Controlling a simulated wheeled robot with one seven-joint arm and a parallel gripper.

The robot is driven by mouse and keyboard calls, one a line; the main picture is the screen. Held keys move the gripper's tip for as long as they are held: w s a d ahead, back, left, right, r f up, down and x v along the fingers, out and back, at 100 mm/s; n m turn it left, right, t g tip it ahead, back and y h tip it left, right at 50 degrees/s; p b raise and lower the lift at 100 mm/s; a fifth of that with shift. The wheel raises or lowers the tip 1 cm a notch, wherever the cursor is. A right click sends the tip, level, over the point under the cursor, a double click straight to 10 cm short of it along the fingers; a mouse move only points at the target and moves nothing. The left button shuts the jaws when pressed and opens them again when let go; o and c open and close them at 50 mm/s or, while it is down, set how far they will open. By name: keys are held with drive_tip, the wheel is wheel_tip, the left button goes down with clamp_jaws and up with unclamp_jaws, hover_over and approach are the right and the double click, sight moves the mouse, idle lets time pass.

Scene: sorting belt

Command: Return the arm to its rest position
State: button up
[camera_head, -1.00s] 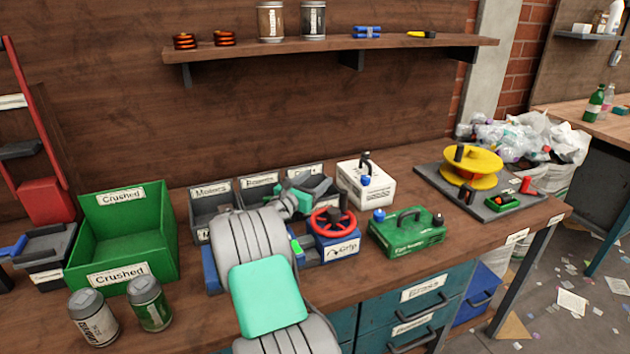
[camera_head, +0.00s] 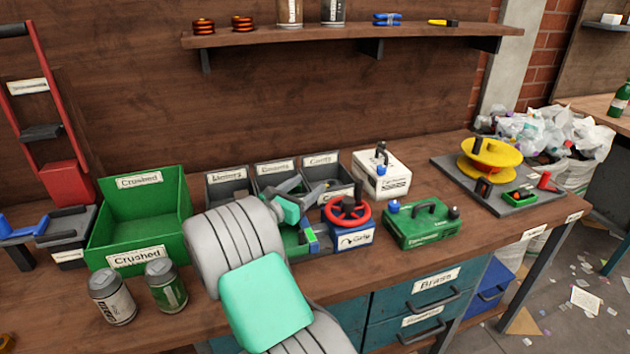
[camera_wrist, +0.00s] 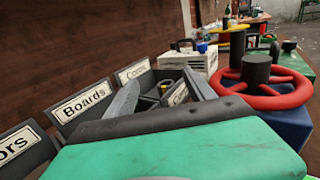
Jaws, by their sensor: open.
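My arm reaches over the bench from the bottom of the head view, with a teal cover on its forearm. My gripper (camera_head: 314,204) is over the grey bins, left of the red handwheel (camera_head: 346,212). The handwheel sits on a blue box (camera_head: 353,236) and stands right of the fingers in the wrist view (camera_wrist: 262,85). The arm hides part of the bench and bins.
A green Crushed bin (camera_head: 140,222) and two cans (camera_head: 112,297) stand left of my arm. Grey labelled bins (camera_head: 229,181), a white box (camera_head: 381,176) and a green case (camera_head: 421,224) are close by. A shelf (camera_head: 345,36) hangs above. A yellow reel (camera_head: 489,158) is far right.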

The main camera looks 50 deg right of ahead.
idle(0.3)
drive_tip(key=w+a+r+m+t+y+p, duration=0.1)
drive_tip(key=a+r+m+t+y+p, duration=0.1)
drive_tip(key=a+m+y+p, duration=0.65)
drive_tip(key=a+r+m+t+y+p, duration=0.1)
drive_tip(key=a+r+m+y, duration=0.3)
drive_tip(key=a, duration=0.9)
drive_tip(key=s+a+m+y+p, duration=0.2)
drive_tip(key=s+a, duration=0.3)
drive_tip(key=a, duration=0.5)
drive_tip(key=s+a+r+m+g+y+p, duration=0.1)
drive_tip(key=s+a+m+y+p, duration=0.1)
drive_tip(key=s+a, duration=0.4)
drive_tip(key=a+m+y, duration=0.1)
drive_tip(key=a+m, duration=0.1)
drive_tip(key=a, duration=0.2)
drive_tip(key=shift+s+r, duration=0.2)
